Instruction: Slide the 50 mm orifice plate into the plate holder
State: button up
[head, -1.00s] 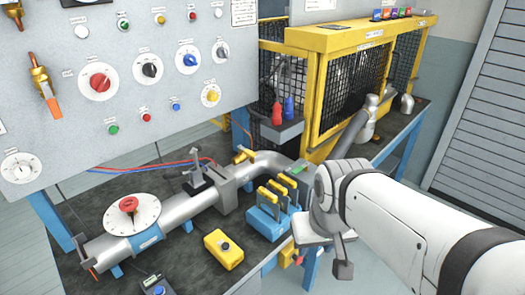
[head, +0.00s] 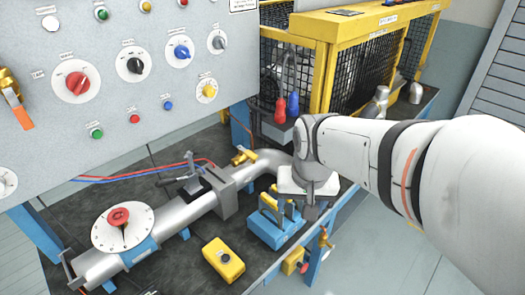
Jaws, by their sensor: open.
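Orifice plates with yellow handles (head: 268,201) stand upright in a blue rack (head: 272,236) on the bench. Their size marks are too small to read, so I cannot tell which is the 50 mm one. My gripper (head: 309,210) is open, pointing down over the right end of the rack, and hides part of the plates there. I cannot tell whether a plate is between its fingers or touching them. The plate holder appears to be the grey block (head: 222,192) around the pipe, left of the rack. Its slot cannot be made out.
The pipe (head: 180,212) runs across the bench with a white dial (head: 122,228) at its left end. A yellow box (head: 223,260) sits in front of the rack. The control panel (head: 110,120) and the yellow mesh guard (head: 330,70) stand behind. Bare bench top lies left of the yellow box.

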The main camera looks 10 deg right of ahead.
jog(key=o, duration=0.5)
jog(key=w+m, duration=0.1)
jog(key=w, duration=0.2)
jog(key=w+f+m+g+p, duration=0.1)
jog(key=w+m, duration=0.1)
jog(key=w, duration=0.1)
jog(key=w+f+m, duration=0.1)
jog(key=w, duration=0.2)
jog(key=shift+w+f+p, duration=0.1)
jog(key=shift+w+p, duration=0.15)
jog(key=shift+p, duration=0.1)
jog(key=shift+c, duration=0.2)
jog(key=shift+o, duration=1.3)
jog(key=w+f+m, duration=0.1)
jog(key=w, duration=0.1)
jog(key=w+f+m, duration=0.1)
jog(key=w+f, duration=0.1)
jog(key=w+f+m+g+p, duration=0.1)
jog(key=w+m, duration=0.1)
jog(key=shift+a+f, duration=0.1)
jog(key=shift+f, duration=0.1)
jog(key=shift+w+f, duration=0.25)
jog(key=shift+f, duration=0.05)
jog(key=shift+w+f+p, duration=0.15)
jog(key=shift+f+p, duration=0.3)
jog(key=shift+f, duration=1.55)
jog(key=shift+w+f+p, duration=0.1)
jog(key=shift+f+p, duration=0.35)
jog(key=shift+f, duration=1.5)
